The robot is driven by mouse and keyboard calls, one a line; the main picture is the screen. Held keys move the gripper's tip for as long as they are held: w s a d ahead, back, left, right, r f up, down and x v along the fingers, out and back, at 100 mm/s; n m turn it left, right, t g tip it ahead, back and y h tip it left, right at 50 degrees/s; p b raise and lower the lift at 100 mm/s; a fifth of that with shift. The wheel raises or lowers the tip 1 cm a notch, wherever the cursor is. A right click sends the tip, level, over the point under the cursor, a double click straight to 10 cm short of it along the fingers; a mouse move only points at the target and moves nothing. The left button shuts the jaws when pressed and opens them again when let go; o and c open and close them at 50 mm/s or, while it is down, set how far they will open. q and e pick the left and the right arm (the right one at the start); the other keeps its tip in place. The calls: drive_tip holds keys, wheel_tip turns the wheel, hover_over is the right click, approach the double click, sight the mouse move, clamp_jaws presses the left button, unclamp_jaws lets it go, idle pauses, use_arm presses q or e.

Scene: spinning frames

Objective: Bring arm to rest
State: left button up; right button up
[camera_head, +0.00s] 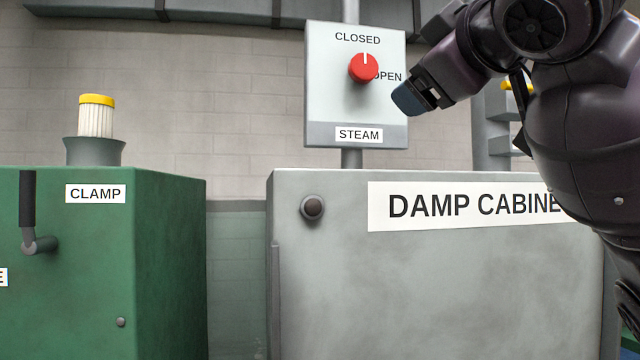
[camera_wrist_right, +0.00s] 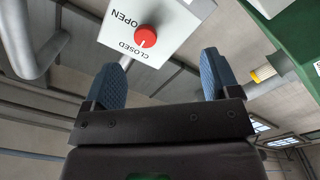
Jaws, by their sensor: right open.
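My right gripper (camera_head: 410,102) is raised at the upper right, beside the steam panel (camera_head: 325,88). In the right wrist view the right gripper (camera_wrist_right: 162,78) is open, its two blue fingers apart with nothing between them. The panel's red knob (camera_head: 363,67) has a white line pointing up toward the word CLOSED; OPEN is marked at its right. The knob also shows in the right wrist view (camera_wrist_right: 145,36), beyond the fingertips and apart from them. My left gripper is not in view.
The grey damp cabinet (camera_head: 420,290) stands below the panel, with a round dark knob (camera_head: 312,207) on its front. At left is a green clamp machine (camera_head: 165,260) with a dark lever (camera_head: 28,200) and a yellow-topped white spool (camera_head: 96,117). A gap separates machine and cabinet.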

drive_tip(key=w+d+f+m+g+h, duration=0.1)
drive_tip(key=w+d+f+g, duration=0.15)
drive_tip(key=f, duration=1.05)
drive_tip(key=w+d+f+m+g, duration=0.1)
drive_tip(key=w+f, duration=0.2)
drive_tip(key=f, duration=0.9)
drive_tip(key=w+d+f+m+g+h, duration=0.1)
drive_tip(key=w+d+f+m+g, duration=0.1)
drive_tip(key=f, duration=1.1)
drive_tip(key=s+d+f+m+g, duration=0.25)
drive_tip(key=s+f, duration=0.35)
drive_tip(key=f, duration=0.6)
drive_tip(key=s+d+f+m+g, duration=0.1)
drive_tip(key=s+d+f+g, duration=0.15)
drive_tip(key=s+f, duration=0.6)
drive_tip(key=s+d+f+m+g+h, duration=0.2)
drive_tip(key=s+d+f+m+g, duration=0.15)
drive_tip(key=s+f, duration=1.25)
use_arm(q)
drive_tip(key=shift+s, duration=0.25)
use_arm(e)
drive_tip(key=w+f+n+t, duration=0.1)
drive_tip(key=w+f+t, duration=0.5)
drive_tip(key=f+t, duration=0.2)
drive_tip(key=shift+w+d+f, duration=0.3)
drive_tip(key=shift+d+f, duration=0.05)
drive_tip(key=shift+f, duration=0.2)
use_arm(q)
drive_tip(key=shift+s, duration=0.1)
